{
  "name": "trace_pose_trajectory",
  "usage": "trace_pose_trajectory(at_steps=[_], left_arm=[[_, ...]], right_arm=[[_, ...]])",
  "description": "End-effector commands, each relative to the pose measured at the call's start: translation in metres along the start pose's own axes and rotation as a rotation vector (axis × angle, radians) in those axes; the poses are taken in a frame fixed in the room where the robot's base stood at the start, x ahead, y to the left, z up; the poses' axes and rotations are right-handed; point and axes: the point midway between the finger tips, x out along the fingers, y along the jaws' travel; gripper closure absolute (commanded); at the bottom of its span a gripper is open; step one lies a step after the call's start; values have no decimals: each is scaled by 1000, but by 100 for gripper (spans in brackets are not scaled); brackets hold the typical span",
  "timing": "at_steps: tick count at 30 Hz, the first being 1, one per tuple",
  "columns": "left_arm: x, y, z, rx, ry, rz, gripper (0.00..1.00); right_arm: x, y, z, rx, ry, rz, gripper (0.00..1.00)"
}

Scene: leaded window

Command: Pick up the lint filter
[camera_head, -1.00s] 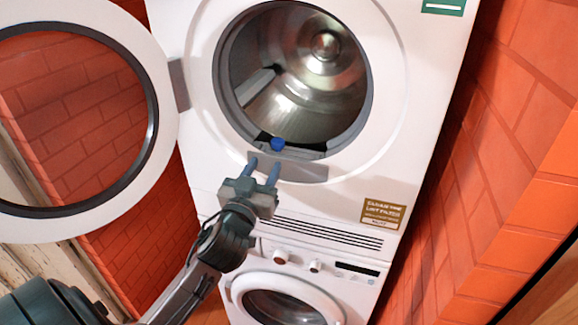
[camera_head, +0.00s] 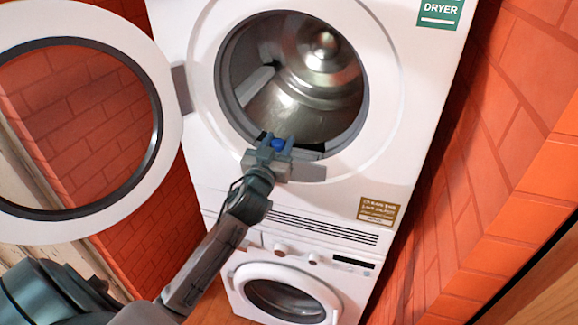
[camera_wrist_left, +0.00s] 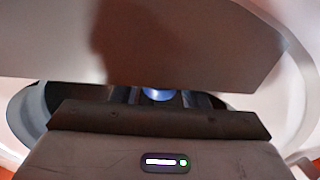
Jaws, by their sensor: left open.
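The lint filter shows by its blue knob (camera_head: 278,144) at the lower lip of the dryer's (camera_head: 411,110) round opening. The rest of the filter is hidden by the gripper and the lip. My left gripper (camera_head: 278,142) is open, with one finger on each side of the blue knob. In the left wrist view the knob (camera_wrist_left: 159,94) shows as a blue patch between the two dark fingers, partly covered by a grey panel in front. Whether the fingers touch the knob cannot be told. My right gripper is in neither view.
The dryer's round door (camera_head: 165,120) stands open at the left. The metal drum (camera_head: 310,85) looks empty. A washer (camera_head: 290,297) stands below, its door shut. Orange brick walls (camera_head: 480,170) close in on the right and left.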

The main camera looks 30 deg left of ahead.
Motion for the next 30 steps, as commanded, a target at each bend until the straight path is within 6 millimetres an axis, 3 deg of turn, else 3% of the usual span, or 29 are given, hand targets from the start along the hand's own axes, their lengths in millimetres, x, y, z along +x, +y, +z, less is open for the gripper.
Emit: trace_pose_trajectory(at_steps=[1,7,20,30], left_arm=[[0,0,0,0,0,0,60],[0,0,0,0,0,0,99],[1,0,-7,0,3,-1,100],[8,0,-57,-1,8,1,100]], right_arm=[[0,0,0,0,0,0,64],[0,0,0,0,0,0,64],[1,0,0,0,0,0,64],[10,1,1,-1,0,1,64]])
